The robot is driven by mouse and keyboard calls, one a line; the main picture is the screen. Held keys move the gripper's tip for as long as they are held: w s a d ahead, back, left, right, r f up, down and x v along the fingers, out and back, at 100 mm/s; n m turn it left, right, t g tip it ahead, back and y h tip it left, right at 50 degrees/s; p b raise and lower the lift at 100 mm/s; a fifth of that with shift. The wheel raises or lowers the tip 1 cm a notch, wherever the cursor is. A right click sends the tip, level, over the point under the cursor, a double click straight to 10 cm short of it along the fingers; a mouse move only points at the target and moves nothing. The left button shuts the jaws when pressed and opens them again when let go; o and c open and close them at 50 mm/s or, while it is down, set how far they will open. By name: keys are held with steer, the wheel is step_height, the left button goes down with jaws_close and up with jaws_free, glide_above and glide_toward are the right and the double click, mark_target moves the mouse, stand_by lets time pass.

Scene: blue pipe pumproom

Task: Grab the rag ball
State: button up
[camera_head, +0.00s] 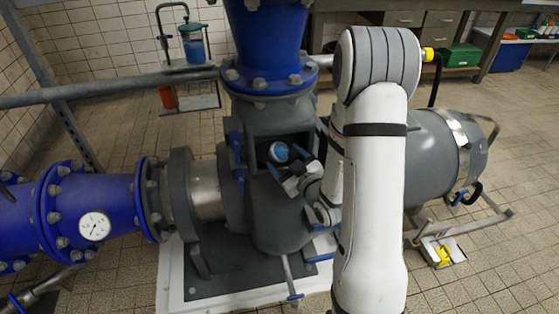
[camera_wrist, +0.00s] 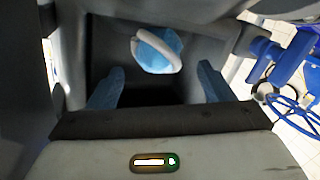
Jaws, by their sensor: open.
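The rag ball (camera_head: 279,151) is a blue and white bundle in a dark square opening in the grey pump housing (camera_head: 262,222). In the wrist view the rag ball (camera_wrist: 157,50) shows near the top middle, inside the opening, beyond my fingertips. My gripper (camera_wrist: 158,88) is open, with one blue finger on each side and nothing between them. In the head view my gripper (camera_head: 297,177) is at the lower right of the opening, close to the rag ball. My arm partly hides the housing's right side.
Walls of the opening (camera_wrist: 92,40) stand close around my fingers. A blue pipe with a gauge (camera_head: 94,226) joins the pump on the left, and a blue vertical pipe (camera_head: 266,40) rises above. A grey motor (camera_head: 440,155) is at right. Tiled floor (camera_head: 500,240) is free at far right.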

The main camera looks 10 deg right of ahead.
mark_target(278, 151)
steer(key=shift+w, duration=0.1)
steer(key=shift+f+b+x, duration=0.15)
steer(key=shift+b+x, duration=0.05)
steer(key=shift+x, duration=1.1)
steer(key=shift+f+b+x, duration=0.1)
steer(key=shift+b+x, duration=0.05)
steer(key=shift+x, duration=1.1)
steer(key=shift+c, duration=0.5)
steer(key=c, duration=1)
steer(key=shift+o, duration=0.2)
steer(key=shift+r, duration=0.1)
